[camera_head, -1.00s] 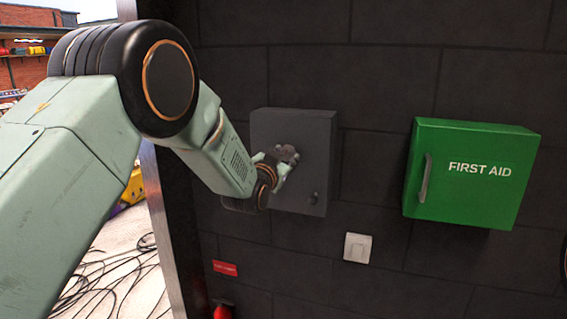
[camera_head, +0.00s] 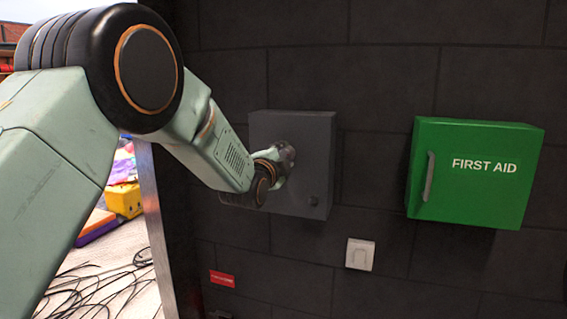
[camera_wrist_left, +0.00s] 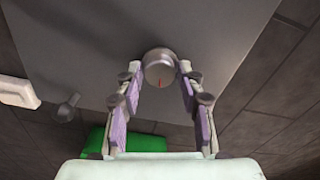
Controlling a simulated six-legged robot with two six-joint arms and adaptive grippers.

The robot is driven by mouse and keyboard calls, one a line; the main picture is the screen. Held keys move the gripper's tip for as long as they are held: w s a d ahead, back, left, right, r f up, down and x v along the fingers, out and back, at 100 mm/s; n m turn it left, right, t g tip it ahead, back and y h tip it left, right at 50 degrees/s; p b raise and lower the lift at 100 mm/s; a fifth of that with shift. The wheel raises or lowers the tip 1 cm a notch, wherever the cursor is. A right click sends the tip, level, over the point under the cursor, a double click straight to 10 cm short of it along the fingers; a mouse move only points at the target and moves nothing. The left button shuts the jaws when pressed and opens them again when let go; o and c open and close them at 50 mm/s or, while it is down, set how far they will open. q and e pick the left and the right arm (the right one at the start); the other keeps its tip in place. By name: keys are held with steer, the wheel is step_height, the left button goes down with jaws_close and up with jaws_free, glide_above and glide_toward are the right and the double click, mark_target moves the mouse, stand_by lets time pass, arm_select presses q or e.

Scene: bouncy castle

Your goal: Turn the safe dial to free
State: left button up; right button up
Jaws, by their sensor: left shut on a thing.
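The grey safe (camera_head: 310,190) is mounted on the dark block wall. Its round dial (camera_wrist_left: 160,68), with a small red mark on its face, shows between my left fingertips in the left wrist view. My left gripper (camera_wrist_left: 160,82) is shut on the dial, one finger on each side. In the head view the left gripper (camera_head: 284,158) reaches the safe's front from the left and mostly hides the dial. My right gripper is not in view.
A green first aid box (camera_head: 475,175) with a handle hangs to the right of the safe. A white switch (camera_head: 360,254) and a red sign (camera_head: 222,279) are on the wall below. An opening at the left shows cables (camera_head: 115,285) on the floor.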

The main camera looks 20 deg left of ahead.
arm_select(q)
steer(key=shift+r+m+b, duration=0.2)
steer(key=shift+m+b, duration=0.3)
steer(key=shift+m, duration=0.8)
steer(key=shift+r+m, duration=0.15)
steer(key=shift+m, duration=0.15)
steer(key=o, duration=0.8)
steer(key=shift+w+a, duration=0.1)
steer(key=o, duration=0.4)
steer(key=shift+w+f, duration=0.15)
steer(key=shift+f, duration=0.15)
steer(key=shift+s, duration=0.2)
